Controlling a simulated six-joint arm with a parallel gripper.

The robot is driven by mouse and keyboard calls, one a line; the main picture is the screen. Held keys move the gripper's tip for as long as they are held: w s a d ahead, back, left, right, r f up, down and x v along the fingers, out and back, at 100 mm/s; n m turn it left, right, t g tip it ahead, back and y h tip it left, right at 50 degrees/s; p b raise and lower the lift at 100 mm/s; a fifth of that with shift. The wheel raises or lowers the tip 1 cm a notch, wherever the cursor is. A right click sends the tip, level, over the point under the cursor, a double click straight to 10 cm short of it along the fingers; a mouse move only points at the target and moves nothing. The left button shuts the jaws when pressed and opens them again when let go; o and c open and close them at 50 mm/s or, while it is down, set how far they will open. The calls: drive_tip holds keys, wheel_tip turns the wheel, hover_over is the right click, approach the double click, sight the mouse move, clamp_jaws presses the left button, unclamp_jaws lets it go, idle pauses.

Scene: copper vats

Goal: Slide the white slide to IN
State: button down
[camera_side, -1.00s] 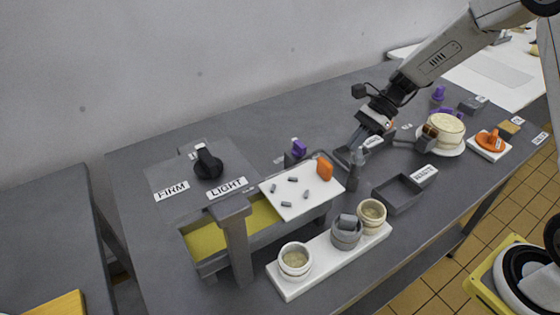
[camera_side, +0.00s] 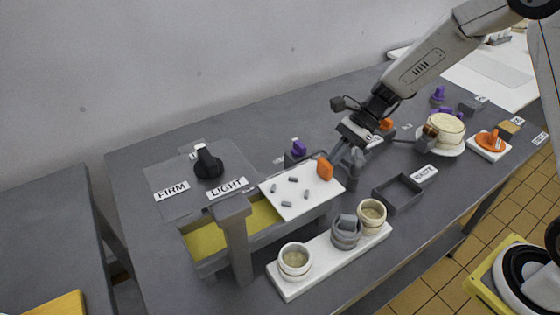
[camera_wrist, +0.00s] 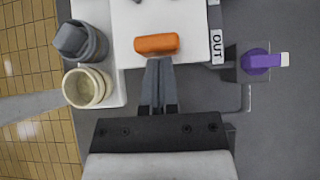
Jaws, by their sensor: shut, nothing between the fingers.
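The white slide (camera_side: 290,198) is a flat plate with several small grey pieces on it and an upright orange handle (camera_side: 324,169) at its right end. It lies across the right part of a grey trough with a yellow floor (camera_side: 200,238). The wrist view shows the white slide (camera_wrist: 180,15), its orange handle (camera_wrist: 157,43) and an OUT label (camera_wrist: 217,47) beside it. My gripper (camera_wrist: 158,62) is shut and empty, its fingertips right at the near side of the handle; I cannot tell whether they touch. In the side view my gripper (camera_side: 337,160) is just right of the handle.
A white rack (camera_side: 300,280) with cups stands in front of the trough. A purple knob (camera_side: 298,148) is behind it, and a black dial (camera_side: 207,162) is at the left. An empty grey tray (camera_side: 402,193) and a cheese wheel (camera_side: 446,127) are to the right.

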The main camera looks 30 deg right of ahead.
hover_over(289, 192)
drive_tip(key=a, duration=0.4)
drive_tip(key=shift+a, duration=0.15)
idle(0.4)
drive_tip(key=shift+d, duration=0.45)
drive_tip(key=d, duration=0.3)
drive_tip(key=shift+d, duration=0.2)
drive_tip(key=v, duration=1)
drive_tip(key=shift+s+d, duration=0.1)
drive_tip(key=shift+d, duration=0.05)
